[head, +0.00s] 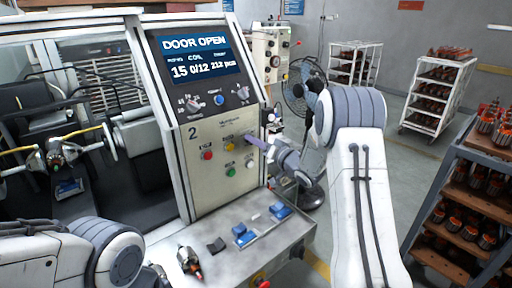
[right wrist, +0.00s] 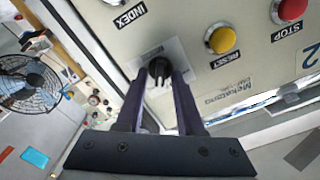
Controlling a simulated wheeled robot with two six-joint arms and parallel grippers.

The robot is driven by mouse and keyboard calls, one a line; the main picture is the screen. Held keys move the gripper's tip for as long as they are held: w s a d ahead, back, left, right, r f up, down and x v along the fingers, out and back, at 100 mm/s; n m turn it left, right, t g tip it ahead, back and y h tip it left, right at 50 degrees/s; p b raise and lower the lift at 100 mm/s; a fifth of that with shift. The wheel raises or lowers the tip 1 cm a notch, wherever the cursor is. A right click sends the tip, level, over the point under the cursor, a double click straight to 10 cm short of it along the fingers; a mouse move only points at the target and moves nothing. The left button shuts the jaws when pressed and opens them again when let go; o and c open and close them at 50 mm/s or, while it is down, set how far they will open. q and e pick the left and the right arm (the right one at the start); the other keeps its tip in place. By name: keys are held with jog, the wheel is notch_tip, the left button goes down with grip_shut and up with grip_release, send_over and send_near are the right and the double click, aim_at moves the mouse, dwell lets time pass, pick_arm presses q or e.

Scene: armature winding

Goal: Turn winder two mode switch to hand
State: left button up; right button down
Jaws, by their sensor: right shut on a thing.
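The winder two mode switch (right wrist: 158,67) is a small black knob on a pale plate in the right wrist view, on the cream panel (head: 221,143) marked 2. My right gripper (right wrist: 160,82) is shut on this knob, one dark purple finger on each side. In the head view the right gripper (head: 257,142) reaches the panel's right edge and hides the switch. I cannot read the label or the switch's setting. My left arm shows at the lower left of the head view, but its gripper does not.
INDEX, yellow RESET (right wrist: 222,40) and red STOP (right wrist: 291,8) buttons sit beside the switch. The screen (head: 198,57) reads DOOR OPEN. A fan (head: 301,88) and racks stand behind.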

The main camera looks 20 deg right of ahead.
jog(key=shift+s+a+f+n+b, duration=0.1)
jog(key=shift+a+n+b, duration=0.1)
jog(key=shift+n+b, duration=4)
jog(key=shift+s+a+n+b, duration=0.1)
jog(key=shift+a+n+b, duration=0.05)
jog(key=shift+n+b, duration=4)
jog(key=shift+m+b, duration=0.35)
jog(key=shift+b, duration=0.05)
jog(key=c, duration=0.9)
grip_release()
jog(key=b+v, duration=0.2)
jog(key=v, duration=0.8)
jog(key=shift+s+d, duration=0.1)
jog(key=shift+s, duration=0.05)
